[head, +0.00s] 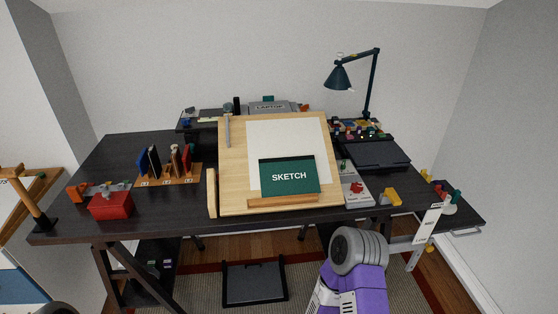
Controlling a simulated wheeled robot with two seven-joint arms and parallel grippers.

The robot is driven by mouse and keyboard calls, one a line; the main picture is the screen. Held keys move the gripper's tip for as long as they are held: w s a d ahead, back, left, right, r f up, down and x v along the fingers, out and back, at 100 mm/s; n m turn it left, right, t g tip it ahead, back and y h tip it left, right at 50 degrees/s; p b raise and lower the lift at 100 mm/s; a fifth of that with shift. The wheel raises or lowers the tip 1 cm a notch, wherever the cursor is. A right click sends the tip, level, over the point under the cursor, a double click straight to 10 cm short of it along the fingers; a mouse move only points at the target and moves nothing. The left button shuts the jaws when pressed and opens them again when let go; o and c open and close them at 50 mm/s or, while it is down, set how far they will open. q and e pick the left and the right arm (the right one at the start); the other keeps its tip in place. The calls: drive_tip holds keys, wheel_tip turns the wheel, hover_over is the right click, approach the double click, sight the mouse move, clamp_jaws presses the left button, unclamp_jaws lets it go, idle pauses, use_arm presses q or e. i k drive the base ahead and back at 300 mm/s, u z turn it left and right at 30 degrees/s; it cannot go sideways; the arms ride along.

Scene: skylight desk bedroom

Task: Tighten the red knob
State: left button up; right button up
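A small red knob (356,187) sits on a narrow pale grey panel (358,200) on the desk, just right of the tilted drawing board. It is too small to tell how far it is turned. My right arm comes in from the bottom, purple with a grey joint, in front of the desk's front edge and below the panel. I see no fingers of my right gripper. My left gripper is not in view; only a dark rounded part shows at the bottom left corner.
The drawing board (230,190) holds a green SKETCH book (288,178). A yellow block (391,196) stands right of the panel, with a dark flat case (375,153) behind. A white labelled piece (428,222) stands at the desk's front edge. A red box (111,205) stands left.

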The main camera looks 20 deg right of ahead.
sight(357, 187)
drive_tip(key=z, duration=1.3)
drive_tip(key=k, duration=0.6)
drive_tip(key=z, duration=0.55)
drive_tip(key=i, duration=1.35)
drive_tip(key=u, duration=0.75)
